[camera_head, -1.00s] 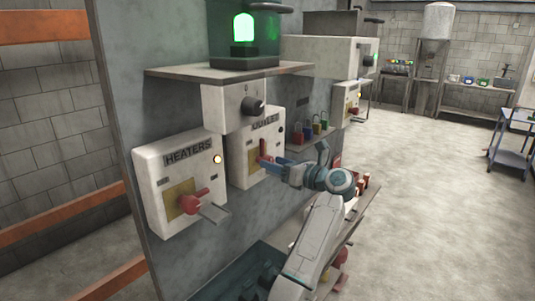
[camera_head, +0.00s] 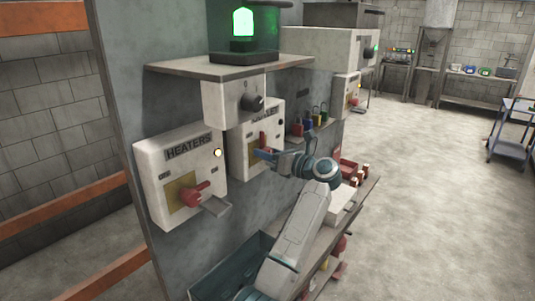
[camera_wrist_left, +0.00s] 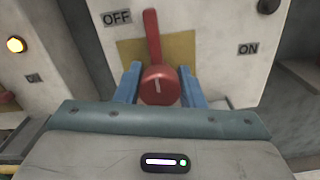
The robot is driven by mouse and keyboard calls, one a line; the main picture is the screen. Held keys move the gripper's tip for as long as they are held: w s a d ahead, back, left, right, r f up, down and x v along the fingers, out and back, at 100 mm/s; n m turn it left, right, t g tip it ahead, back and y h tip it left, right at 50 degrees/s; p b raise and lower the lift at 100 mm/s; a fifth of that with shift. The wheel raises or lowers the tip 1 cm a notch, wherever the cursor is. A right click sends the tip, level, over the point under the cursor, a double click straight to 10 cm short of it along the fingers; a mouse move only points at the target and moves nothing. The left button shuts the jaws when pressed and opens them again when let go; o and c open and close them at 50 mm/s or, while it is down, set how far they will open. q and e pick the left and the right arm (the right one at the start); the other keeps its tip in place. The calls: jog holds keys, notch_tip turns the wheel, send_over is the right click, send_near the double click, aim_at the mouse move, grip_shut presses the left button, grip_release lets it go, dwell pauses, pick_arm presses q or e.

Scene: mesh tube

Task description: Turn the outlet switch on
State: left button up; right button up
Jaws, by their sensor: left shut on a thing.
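The outlet switch box (camera_head: 243,158) is a white box in the middle of the panel. Its label is partly hidden in the head view. Its red switch handle (camera_wrist_left: 152,38) points nearly straight up, a little left, between the OFF plate (camera_wrist_left: 117,18) on the left and the ON plate (camera_wrist_left: 248,49) on the right. My left gripper (camera_wrist_left: 161,90) is shut on the red round hub of the switch, with one blue finger on each side. The left gripper also shows in front of the box in the head view (camera_head: 266,155). My right gripper is not in view.
The HEATERS box (camera_head: 180,180), with its own red handle (camera_head: 194,194) and lit lamp, stands close at left. A box with a black knob (camera_head: 252,103) is just above. Colored padlocks (camera_head: 308,122) hang at right. A shelf with red items lies below right.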

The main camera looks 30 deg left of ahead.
pick_arm(q)
jog(key=shift+f+m+b, duration=0.1)
jog(key=shift+m+b, duration=0.4)
jog(key=shift+m, duration=0.6)
jog(key=shift+w+m, duration=0.1)
jog(key=shift+m, duration=1.7)
jog(key=m, duration=0.2)
jog(key=shift+m, duration=0.4)
jog(key=m+p, duration=0.2)
jog(key=m, duration=0.2)
jog(key=shift+w, duration=0.1)
jog(key=m+p, duration=0.2)
jog(key=m, duration=0.1)
jog(key=shift+f+m+p, duration=0.1)
jog(key=shift+m+p, duration=0.6)
jog(key=shift+m, duration=0.4)
